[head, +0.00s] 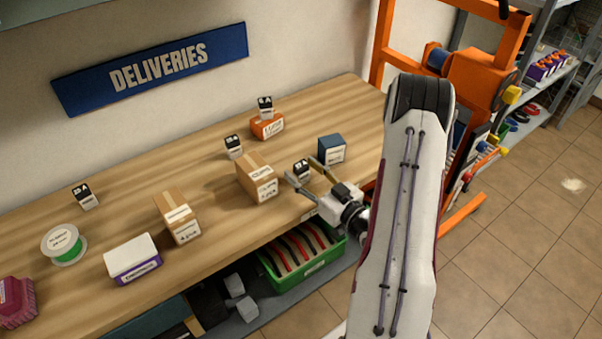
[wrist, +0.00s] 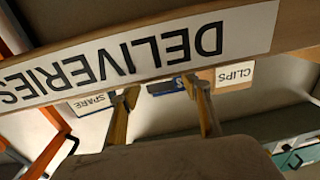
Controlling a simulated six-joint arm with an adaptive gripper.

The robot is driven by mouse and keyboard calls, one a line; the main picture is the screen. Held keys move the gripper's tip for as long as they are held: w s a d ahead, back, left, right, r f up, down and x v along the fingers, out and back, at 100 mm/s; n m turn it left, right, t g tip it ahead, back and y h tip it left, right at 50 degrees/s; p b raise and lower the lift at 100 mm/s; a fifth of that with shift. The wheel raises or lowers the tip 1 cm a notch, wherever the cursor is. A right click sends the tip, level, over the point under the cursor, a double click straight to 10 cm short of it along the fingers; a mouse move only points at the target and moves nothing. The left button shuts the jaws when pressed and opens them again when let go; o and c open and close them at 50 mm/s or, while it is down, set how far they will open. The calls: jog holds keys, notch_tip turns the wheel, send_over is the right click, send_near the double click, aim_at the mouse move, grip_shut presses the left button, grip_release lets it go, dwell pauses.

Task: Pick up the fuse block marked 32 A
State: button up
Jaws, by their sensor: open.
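Several small white fuse blocks with black marked tops stand on the wooden table (head: 330,105) in the head view. One fuse block (head: 301,169) is at my gripper, between or just beyond its fingertips. My gripper (head: 304,173) is open at the table's front right. Its two fingers are apart in the wrist view (wrist: 166,108).
Near my gripper are a carton (head: 257,178) on the left, a dark blue box (head: 332,149) on the right and an orange box (head: 267,127) behind. A second carton (head: 177,215), a white-topped box (head: 132,260) and a green spool (head: 64,246) stand left. A green crate (head: 300,262) sits below.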

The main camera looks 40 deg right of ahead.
jog(key=shift+w, duration=0.55)
jog(key=c, duration=1.2)
